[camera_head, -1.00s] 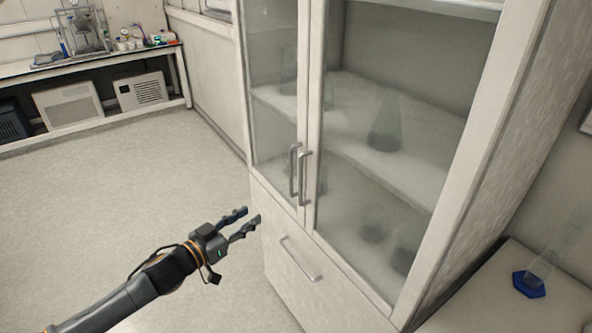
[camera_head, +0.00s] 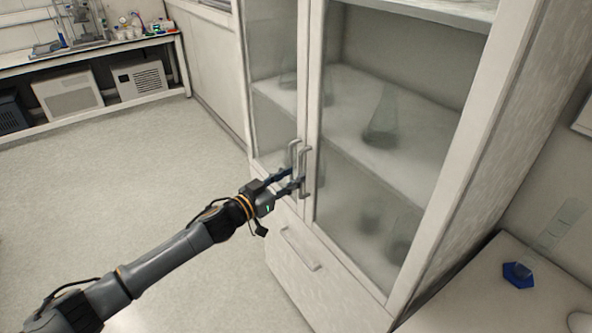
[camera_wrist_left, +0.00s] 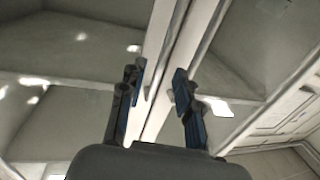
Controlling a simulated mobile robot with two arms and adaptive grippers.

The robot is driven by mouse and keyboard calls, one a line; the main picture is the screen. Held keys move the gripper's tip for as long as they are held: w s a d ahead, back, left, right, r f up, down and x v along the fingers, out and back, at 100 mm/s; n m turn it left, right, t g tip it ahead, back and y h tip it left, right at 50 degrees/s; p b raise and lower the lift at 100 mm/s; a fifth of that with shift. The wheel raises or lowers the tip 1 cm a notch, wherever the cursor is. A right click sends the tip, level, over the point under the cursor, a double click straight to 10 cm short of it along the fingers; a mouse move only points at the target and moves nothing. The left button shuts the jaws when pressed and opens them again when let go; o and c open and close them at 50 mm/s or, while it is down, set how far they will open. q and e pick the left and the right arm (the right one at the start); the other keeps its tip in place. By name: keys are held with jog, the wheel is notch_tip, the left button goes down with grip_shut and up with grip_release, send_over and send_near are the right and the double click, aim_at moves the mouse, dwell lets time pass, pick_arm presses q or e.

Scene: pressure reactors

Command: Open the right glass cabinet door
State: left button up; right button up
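The white cabinet has two glass doors that are closed side by side. The right glass door (camera_head: 385,150) has a metal handle (camera_head: 307,172) on its left edge. The left glass door (camera_head: 274,85) has its own handle (camera_head: 293,155) right beside it. My left gripper (camera_head: 293,181) is at the lower part of the handles, fingers apart. In the left wrist view, the open fingers of my left gripper (camera_wrist_left: 158,85) point at the seam between the doors. I cannot tell whether a finger touches a handle. My right gripper is not in view.
A drawer with a handle (camera_head: 300,250) is below the doors. Glass flasks (camera_head: 381,120) stand on the shelves behind the glass. A white table (camera_head: 490,300) with a blue-based cylinder (camera_head: 518,274) stands at the right. The floor (camera_head: 110,190) at the left is clear.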

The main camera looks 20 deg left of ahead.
pick_arm(q)
jog(key=shift+x, duration=1.15)
grip_shut()
